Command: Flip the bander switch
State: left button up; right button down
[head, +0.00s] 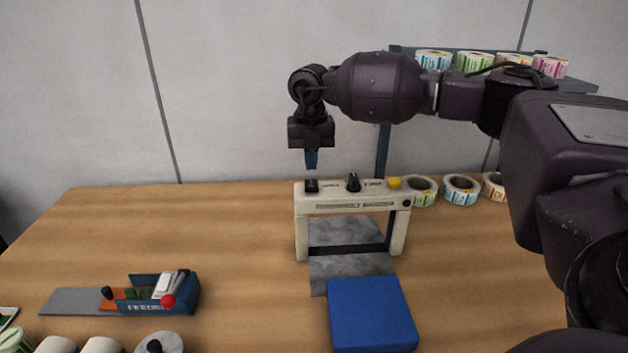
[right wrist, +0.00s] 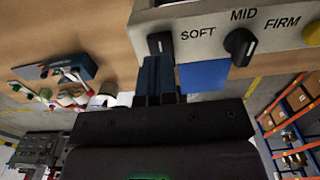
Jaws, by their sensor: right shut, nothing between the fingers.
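The bander (head: 302,222) is a cream arch-shaped machine standing on the table. Its black switch (head: 312,186) sits at the left end of the top panel, and it also shows in the right wrist view (right wrist: 160,43). My right gripper (head: 311,166) points down just above the switch, fingers shut and empty. In the right wrist view the blue fingertips (right wrist: 160,62) are right at the switch; I cannot tell whether they touch it. A black knob (head: 353,182) marked SOFT, MID and FIRM and a yellow button (head: 393,183) are farther right. My left gripper is not in view.
A blue block (head: 371,313) lies in front of the bander. A blue feeder (head: 165,293) with a red-knobbed lever stands at the left. Label rolls (head: 461,190) stand behind right, with more on a shelf (head: 580,84). The table's left-middle is clear.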

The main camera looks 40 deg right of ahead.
aim_at(311, 181)
jog(key=shift+r+p, duration=0.95)
jog(key=shift+r, duration=0.95)
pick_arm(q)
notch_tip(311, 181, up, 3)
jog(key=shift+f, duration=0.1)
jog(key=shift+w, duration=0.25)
